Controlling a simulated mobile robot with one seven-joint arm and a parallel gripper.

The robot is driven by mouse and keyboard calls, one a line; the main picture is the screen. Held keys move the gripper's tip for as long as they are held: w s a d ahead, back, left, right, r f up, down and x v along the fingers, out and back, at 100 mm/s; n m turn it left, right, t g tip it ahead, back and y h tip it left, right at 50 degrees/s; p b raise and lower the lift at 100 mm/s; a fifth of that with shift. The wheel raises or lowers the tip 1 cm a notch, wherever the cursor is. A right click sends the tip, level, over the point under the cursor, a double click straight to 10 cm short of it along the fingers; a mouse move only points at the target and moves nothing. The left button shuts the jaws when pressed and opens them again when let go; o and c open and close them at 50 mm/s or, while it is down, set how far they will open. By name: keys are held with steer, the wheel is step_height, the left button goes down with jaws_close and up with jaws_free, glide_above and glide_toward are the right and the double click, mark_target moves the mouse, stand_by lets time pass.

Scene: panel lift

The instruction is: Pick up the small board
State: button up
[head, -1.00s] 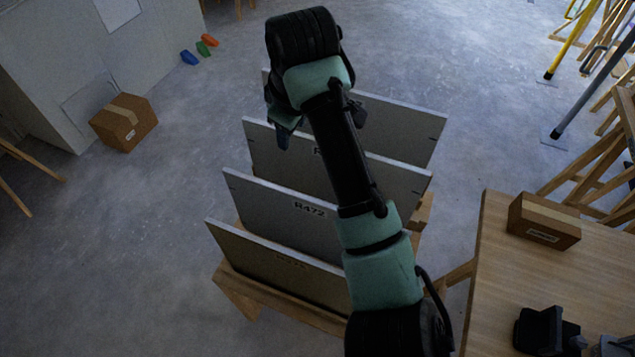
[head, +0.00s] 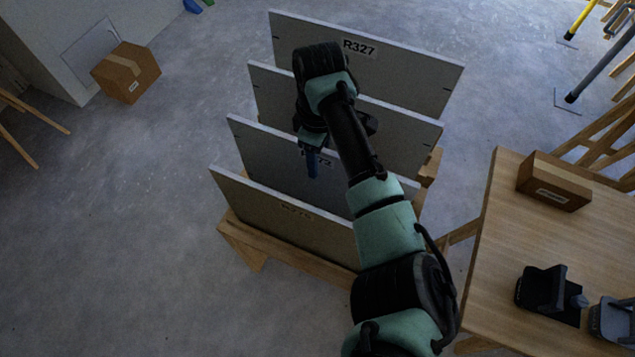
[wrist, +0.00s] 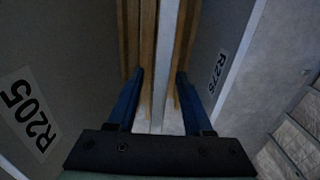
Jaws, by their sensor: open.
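Several grey boards stand upright, one behind another. Which is the small board I cannot tell for sure. Contact is unclear.
The boards stand in a wooden rack (head: 245,240). A wooden table (head: 480,270) at right bears a cardboard box (head: 553,182) and a black device (head: 545,290). Another box (head: 126,72) is on the floor at left. The floor at lower left is clear.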

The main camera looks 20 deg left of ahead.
mark_target(317, 185)
step_height(317, 185, down, 3)
steer(key=shift+a+f, duration=0.15)
steer(key=shift+f, duration=0.05)
steer(key=shift+c, duration=0.2)
jaws_close()
stand_by(1.1)
steer(key=shift+w+r, duration=0.15)
